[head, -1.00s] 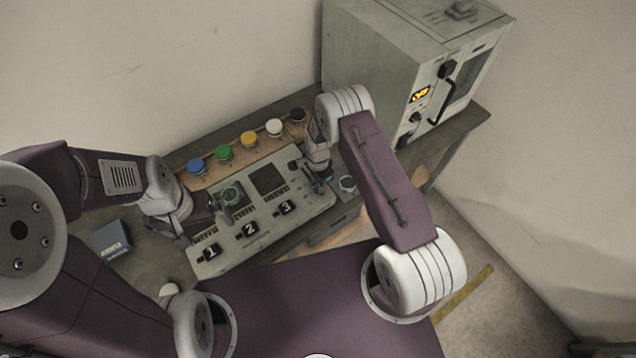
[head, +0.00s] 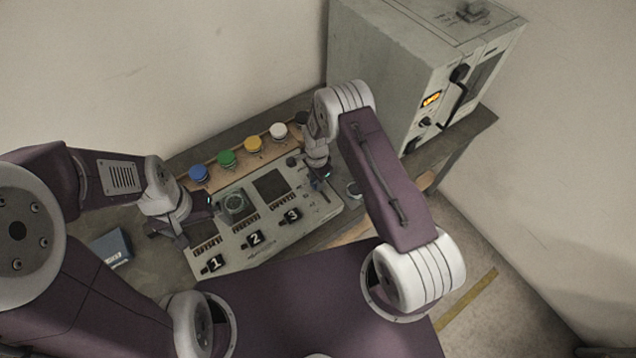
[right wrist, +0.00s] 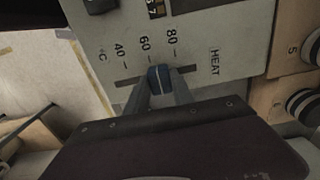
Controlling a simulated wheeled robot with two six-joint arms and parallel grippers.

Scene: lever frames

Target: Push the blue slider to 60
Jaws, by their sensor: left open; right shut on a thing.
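In the right wrist view the blue slider (right wrist: 159,78) sits in a slot marked 40, 60, 80 and HEAT. It stands about level with the 60 tick. My right gripper (right wrist: 161,85) has one finger on each side of the slider and is shut on it. In the head view my right gripper (head: 321,180) is at the right end of the grey control panel (head: 262,243), and the slider is too small to make out there.
Blue (head: 199,173), green (head: 227,158), yellow (head: 253,144) and white (head: 278,131) buttons line the back. Black switches numbered 1, 2, 3 are on the panel's front. A grey oven-like box (head: 400,75) stands back right. A blue-grey box (head: 110,247) lies at left.

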